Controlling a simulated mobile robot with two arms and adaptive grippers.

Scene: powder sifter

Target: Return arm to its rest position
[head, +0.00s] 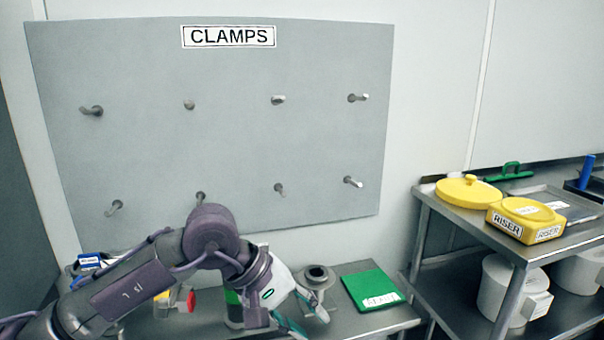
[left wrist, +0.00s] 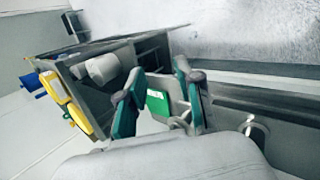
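My left arm reaches in from the lower left of the head view, over the metal bench. Its gripper (head: 309,325) points down and right, in front of a grey flanged metal part (head: 316,275) and left of a green labelled pad (head: 370,288). In the left wrist view the two green-backed fingers (left wrist: 158,72) stand apart with nothing between them. The green pad (left wrist: 157,104) shows beyond them in the gap. My right gripper is in neither view.
A grey CLAMPS board (head: 235,120) with several bare pegs hangs behind the arm. A cart at right carries a yellow lid (head: 468,190) and a yellow RISER block (head: 526,218), with white containers (head: 508,290) below. Small items, including a red one (head: 190,301), lie behind the arm.

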